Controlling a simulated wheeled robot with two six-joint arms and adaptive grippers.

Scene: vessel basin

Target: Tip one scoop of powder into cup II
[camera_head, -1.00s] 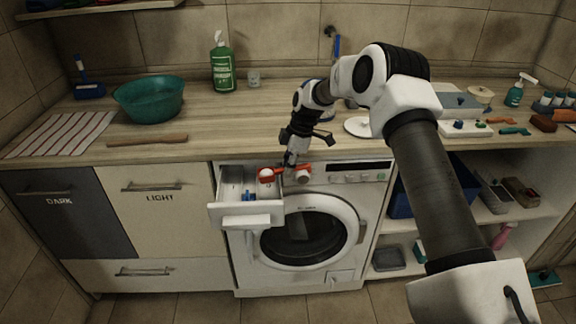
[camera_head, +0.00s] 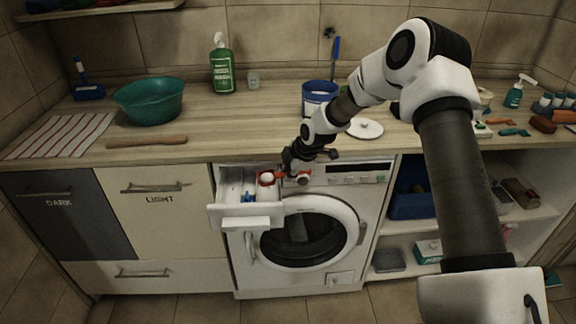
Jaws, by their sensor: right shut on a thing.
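The detergent drawer (camera_head: 247,210) of the white washing machine (camera_head: 347,262) is pulled open. It has several compartments and a small blue piece (camera_head: 248,197) inside; I cannot read any cup marking. My right gripper (camera_head: 287,170) is at the drawer's right side, shut on the handle of a red scoop (camera_head: 279,175). The scoop's bowl, with white powder (camera_head: 267,178) heaped in it, is over the right part of the drawer. The bowl looks about level. My left gripper is out of view.
An open blue tub (camera_head: 318,92) stands on the counter behind my right arm, with a white lid (camera_head: 366,129) near it. A teal basin (camera_head: 150,103), a green bottle (camera_head: 222,66) and a wooden stick (camera_head: 147,141) are at the left. The machine's knob (camera_head: 304,178) is close to my gripper.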

